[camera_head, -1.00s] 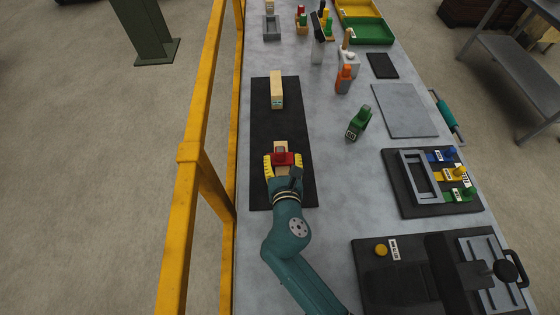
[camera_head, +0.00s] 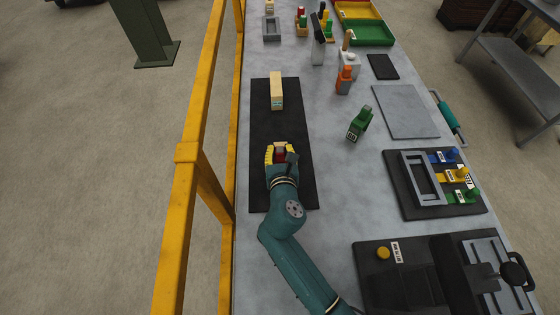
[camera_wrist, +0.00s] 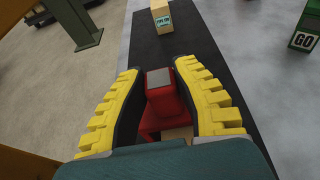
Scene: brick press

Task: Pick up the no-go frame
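The no-go frame (camera_wrist: 160,105) is red, with an upright handle that has a grey top; no label of it is readable. In the head view the red part (camera_head: 281,155) shows between my yellow fingers. My gripper (camera_wrist: 158,75) is shut on the handle, one finger on each side. The frame's lower part sits at a pale brick (camera_wrist: 182,133) on the black mat, mostly hidden by my gripper. The green GO frame (camera_head: 359,125) stands apart to the right; it also shows in the wrist view (camera_wrist: 304,32).
A second pale, labelled brick (camera_head: 277,90) lies farther up the black mat (camera_head: 262,128). An orange-topped item (camera_head: 344,80) stands to the right at the back. A black fixture with tags (camera_head: 410,203) and a press (camera_head: 410,275) are at the right. A yellow rail (camera_head: 190,150) runs along the left.

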